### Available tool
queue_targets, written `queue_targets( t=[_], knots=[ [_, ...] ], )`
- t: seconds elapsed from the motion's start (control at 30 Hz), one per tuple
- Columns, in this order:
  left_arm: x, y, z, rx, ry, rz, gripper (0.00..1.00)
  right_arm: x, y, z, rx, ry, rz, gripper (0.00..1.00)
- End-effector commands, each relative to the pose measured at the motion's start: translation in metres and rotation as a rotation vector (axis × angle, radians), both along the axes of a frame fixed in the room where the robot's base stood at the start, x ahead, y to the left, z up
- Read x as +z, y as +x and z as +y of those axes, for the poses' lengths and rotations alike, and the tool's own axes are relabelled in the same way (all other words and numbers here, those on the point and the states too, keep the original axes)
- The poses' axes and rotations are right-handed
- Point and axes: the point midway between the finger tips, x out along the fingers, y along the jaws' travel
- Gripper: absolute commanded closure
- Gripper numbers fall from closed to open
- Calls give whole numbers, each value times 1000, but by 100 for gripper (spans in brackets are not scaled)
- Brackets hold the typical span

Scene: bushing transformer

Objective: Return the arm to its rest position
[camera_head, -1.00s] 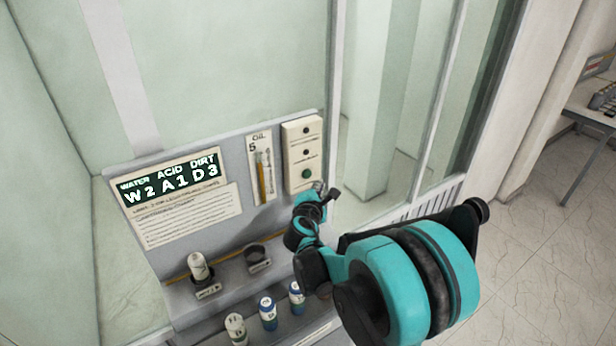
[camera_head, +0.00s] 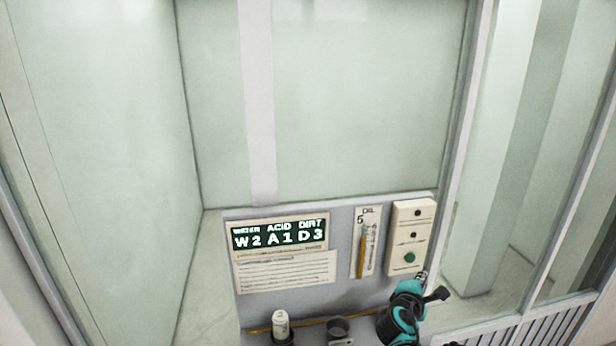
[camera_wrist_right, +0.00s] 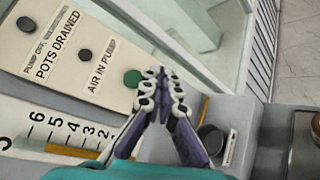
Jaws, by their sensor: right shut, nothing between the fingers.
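My right gripper (camera_head: 422,279) is at the lower right corner of the cream button panel (camera_head: 411,218), just below the green button (camera_head: 409,257). In the right wrist view the fingers (camera_wrist_right: 164,88) are closed together and empty. Their tips appear beside the green button (camera_wrist_right: 132,78); I cannot tell whether they touch the panel. Part of my teal right wrist shows at the bottom of the head view; the rest of the arm is out of frame. My left gripper is not in view.
The grey board carries a lit display (camera_head: 279,235) reading W2 A1 D3 and an oil gauge (camera_head: 367,242). Below, a white-capped bottle (camera_head: 281,325) and a dark round holder (camera_head: 338,328) stand on a ledge, close to my wrist. Pale glazed walls stand behind.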

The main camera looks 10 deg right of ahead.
Motion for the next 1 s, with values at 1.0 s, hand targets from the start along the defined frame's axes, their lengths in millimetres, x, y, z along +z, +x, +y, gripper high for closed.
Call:
queue_targets(
  t=[1.0],
  knots=[
    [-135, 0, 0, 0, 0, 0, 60, -185, -255, 203, -678, 1665, -172, 100]
  ],
)
